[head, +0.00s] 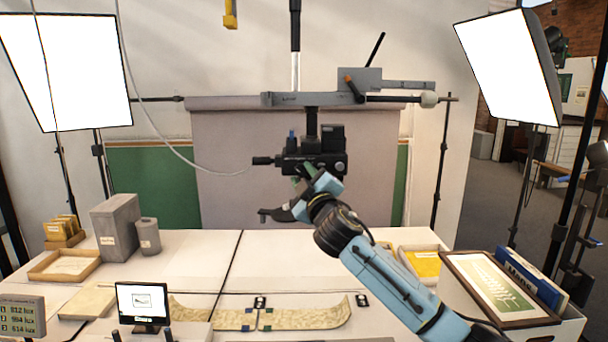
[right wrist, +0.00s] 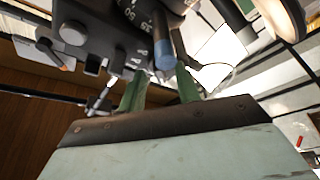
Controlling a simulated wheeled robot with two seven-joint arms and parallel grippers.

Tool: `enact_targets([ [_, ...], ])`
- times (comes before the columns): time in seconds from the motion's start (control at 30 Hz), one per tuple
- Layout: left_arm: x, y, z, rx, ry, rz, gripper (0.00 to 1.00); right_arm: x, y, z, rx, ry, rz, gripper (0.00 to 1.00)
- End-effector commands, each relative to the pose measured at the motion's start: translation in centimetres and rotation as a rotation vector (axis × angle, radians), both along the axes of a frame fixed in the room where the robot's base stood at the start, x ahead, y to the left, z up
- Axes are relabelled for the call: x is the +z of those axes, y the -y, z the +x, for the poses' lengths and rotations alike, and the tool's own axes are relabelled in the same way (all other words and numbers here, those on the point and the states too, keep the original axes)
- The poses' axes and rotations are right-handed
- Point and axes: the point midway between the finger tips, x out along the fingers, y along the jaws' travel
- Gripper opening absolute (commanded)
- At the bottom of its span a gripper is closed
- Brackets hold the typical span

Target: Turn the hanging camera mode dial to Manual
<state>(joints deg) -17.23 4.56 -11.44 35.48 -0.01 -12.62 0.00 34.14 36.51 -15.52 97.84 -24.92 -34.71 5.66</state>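The hanging camera (head: 322,162) is a black body under a grey overhead bracket; its dark underside also shows in the right wrist view (right wrist: 98,22). That view shows several knobs, including a pale round one (right wrist: 73,33), and a ring with white numbers (right wrist: 135,18). I cannot tell which part is the mode dial, nor read a mode setting. My right gripper (head: 303,178) is just below the camera body. Its two green fingers (right wrist: 162,72) stand apart, with a blue-ended cylinder (right wrist: 165,54) between their tips; contact is unclear. My left gripper is out of view.
Lit softbox panels (head: 70,72) (head: 508,65) stand on both sides. A thin cable hangs left of the camera.

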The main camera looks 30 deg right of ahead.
Motion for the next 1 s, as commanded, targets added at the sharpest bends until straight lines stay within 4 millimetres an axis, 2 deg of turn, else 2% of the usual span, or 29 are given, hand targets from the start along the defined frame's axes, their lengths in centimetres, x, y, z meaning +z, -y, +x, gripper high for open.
enact_targets([
  [0.3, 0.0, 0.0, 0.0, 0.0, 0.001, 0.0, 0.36, 0.0, 0.0, 0.2, 0.0, 0.0, 0.0, 0.31],
  [0.53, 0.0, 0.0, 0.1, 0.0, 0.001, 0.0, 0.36, 0.0, 0.0, 0.2, 0.0, 0.0, 0.0, 0.01],
  [0.57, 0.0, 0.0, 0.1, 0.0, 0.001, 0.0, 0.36, 0.0, 0.0, 0.2, 0.0, 0.0, 0.0, 0.0],
  [0.83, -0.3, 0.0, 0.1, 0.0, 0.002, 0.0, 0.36, -0.1, 0.0, 0.2, 0.0, 0.007, 0.011, 0.0],
  [1.0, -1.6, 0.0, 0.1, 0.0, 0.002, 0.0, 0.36, -0.4, 0.0, 0.2, 0.0, 0.036, 0.059, 0.0],
])
